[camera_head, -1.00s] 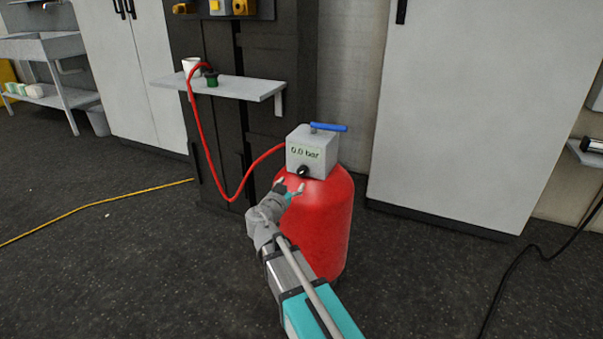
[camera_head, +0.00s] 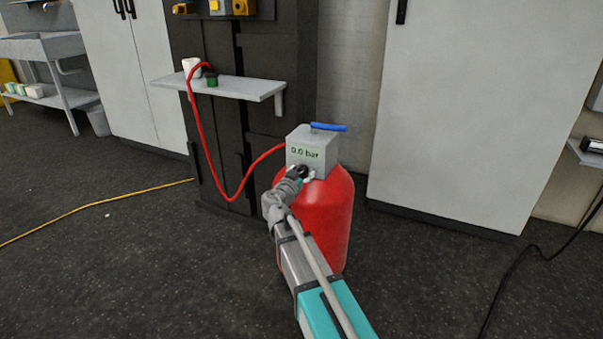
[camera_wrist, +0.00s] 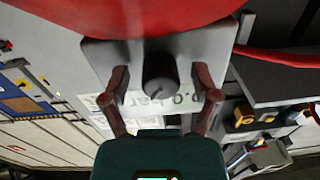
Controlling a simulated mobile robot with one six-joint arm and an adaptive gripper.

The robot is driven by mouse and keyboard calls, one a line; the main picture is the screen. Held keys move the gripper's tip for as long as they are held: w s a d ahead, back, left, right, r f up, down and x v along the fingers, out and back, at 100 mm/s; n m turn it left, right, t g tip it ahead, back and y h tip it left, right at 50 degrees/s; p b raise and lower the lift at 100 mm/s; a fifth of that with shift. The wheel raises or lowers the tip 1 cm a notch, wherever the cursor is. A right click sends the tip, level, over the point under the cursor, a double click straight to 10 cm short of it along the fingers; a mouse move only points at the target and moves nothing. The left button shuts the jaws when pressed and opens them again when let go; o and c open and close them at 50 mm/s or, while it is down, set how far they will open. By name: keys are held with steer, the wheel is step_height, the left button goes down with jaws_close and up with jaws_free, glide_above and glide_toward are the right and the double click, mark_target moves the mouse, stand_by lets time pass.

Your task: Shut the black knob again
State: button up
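The black knob (camera_wrist: 160,76) sits on the front face of the grey box (camera_head: 324,147) on top of the red tank (camera_head: 326,222). The box display (camera_head: 305,153) reads 0.0 bar. My gripper (camera_wrist: 160,88) is at the box face, its two fingers spread on either side of the knob with gaps to both. In the head view, my gripper (camera_head: 305,173) covers part of the knob. The wrist view is turned over, with the red tank (camera_wrist: 150,18) at the top.
A blue lever (camera_head: 328,127) lies across the box top. A red hose (camera_head: 203,150) runs from the box to a grey shelf (camera_head: 235,87) with a white cup (camera_head: 191,67) and a green-black fitting (camera_head: 211,79). A white cabinet (camera_head: 460,110) stands behind, right.

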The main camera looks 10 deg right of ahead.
jaws_close()
